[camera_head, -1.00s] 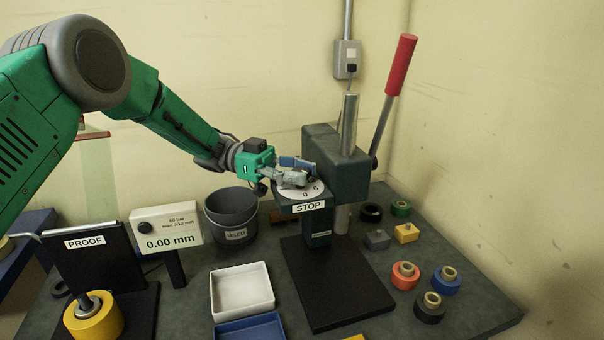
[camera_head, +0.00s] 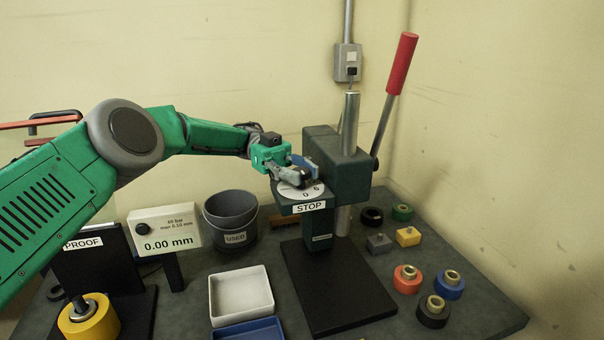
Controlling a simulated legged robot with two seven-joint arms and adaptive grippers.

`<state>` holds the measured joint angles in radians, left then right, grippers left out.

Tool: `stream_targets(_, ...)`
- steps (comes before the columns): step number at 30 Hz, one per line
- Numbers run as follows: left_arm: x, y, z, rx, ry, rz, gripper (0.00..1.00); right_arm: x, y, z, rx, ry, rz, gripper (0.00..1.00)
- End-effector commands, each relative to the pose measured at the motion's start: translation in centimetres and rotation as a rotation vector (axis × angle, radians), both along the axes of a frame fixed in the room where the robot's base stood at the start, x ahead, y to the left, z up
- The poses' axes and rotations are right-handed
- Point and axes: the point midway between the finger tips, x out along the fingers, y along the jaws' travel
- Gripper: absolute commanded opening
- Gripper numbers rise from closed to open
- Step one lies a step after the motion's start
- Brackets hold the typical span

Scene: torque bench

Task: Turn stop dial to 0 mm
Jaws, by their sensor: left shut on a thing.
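The stop dial (camera_head: 298,193) is a white disc with dark digits, a 0 and a 6 showing at its front right. It lies on top of the block labelled STOP (camera_head: 309,208) on the dark green press (camera_head: 338,170). My left gripper (camera_head: 299,177) is over the dial, shut on a part at its middle that the fingers mostly hide. The rest of the dial's digits are hidden under the fingers. My right gripper is not in view.
A display (camera_head: 166,232) reads 0.00 mm. A grey USED bucket (camera_head: 232,222), a white tray (camera_head: 241,298) and a blue tray (camera_head: 252,329) stand left of the press. The red-handled lever (camera_head: 401,64) rises at right. Several coloured rollers lie on the bench, including an orange one (camera_head: 406,279).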

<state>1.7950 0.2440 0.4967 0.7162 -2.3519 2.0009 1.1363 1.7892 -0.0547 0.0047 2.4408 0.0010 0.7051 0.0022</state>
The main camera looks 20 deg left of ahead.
Motion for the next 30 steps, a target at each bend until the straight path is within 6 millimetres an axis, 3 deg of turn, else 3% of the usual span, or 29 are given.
stream_targets(10,0.3,0.1,0.7,-0.008,-0.012,0.01,0.0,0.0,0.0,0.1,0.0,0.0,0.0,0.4)
stream_targets(11,0.3,0.1,0.7,-0.009,-0.012,0.01,0.36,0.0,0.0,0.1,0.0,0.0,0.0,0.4)
stream_targets(12,0.3,0.1,0.7,-0.008,-0.012,0.01,0.5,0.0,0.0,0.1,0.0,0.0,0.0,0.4)
stream_targets(23,0.1,0.1,0.6,-0.004,-0.008,0.004,0.51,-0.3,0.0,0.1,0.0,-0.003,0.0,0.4)
stream_targets(30,0.2,0.1,4.2,-0.007,-0.011,0.004,0.51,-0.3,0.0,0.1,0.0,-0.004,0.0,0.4)
